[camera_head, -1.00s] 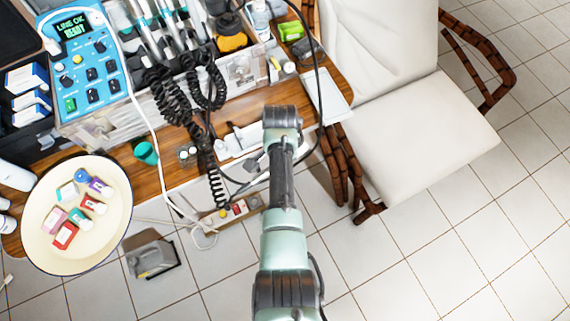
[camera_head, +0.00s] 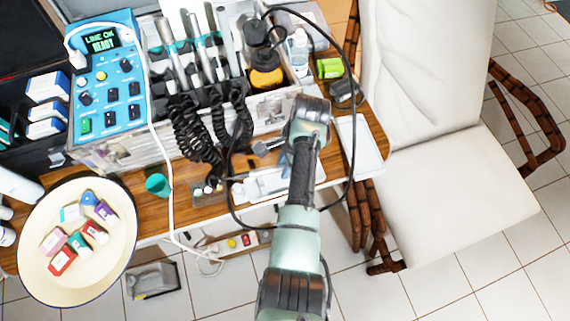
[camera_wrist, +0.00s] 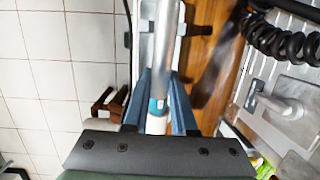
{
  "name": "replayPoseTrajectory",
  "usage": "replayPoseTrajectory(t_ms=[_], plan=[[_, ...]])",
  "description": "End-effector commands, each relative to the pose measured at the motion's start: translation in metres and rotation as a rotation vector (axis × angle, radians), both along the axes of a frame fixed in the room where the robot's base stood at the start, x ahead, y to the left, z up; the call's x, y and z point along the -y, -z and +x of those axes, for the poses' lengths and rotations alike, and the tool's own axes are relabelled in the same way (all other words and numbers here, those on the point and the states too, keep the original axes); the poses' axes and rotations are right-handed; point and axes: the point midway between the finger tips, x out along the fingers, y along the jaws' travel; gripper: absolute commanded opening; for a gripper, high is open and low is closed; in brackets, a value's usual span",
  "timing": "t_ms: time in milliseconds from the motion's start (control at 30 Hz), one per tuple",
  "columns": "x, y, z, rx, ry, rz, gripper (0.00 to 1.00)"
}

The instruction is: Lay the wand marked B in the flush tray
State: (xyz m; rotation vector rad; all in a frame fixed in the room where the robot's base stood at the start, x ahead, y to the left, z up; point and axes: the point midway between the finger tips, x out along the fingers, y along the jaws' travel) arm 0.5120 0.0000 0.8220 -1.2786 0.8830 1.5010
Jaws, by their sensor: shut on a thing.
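My gripper (camera_wrist: 161,80) is shut on a silver wand (camera_wrist: 167,35) with a teal band and a white end, in the wrist view. The wand runs lengthwise between the two blue-grey fingers. I cannot read its letter. A narrow white tray (camera_wrist: 145,38), probably the flush tray, lies along the table edge beside and partly under the wand. It also shows in the head view (camera_head: 254,190), partly hidden by my arm. I cannot tell whether wand and tray touch. Several other wands (camera_head: 205,45) stand in the holder.
A blue control unit (camera_head: 105,75) and coiled black hoses (camera_head: 195,130) are left of my arm. A black cable (camera_head: 352,90) loops around it. A teal cup (camera_head: 157,185) and cream bowl (camera_head: 110,260) are at left. A white chair (camera_head: 440,190) stands at right.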

Motion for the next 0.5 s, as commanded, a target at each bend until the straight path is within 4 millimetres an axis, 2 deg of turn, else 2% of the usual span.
replayPoseTrajectory(t_ms=[33,267,300,500], plan=[[0.0,0.008,0.0,0.0,0.0,0.0,0.0],[0.0,0.03,0.0,0.0,0.0,0.0,0.0],[0.0,0.023,0.0,0.001,-0.001,-0.001,0.0],[0.001,0.025,0.0,0.0,0.0,0.0,0.0]])
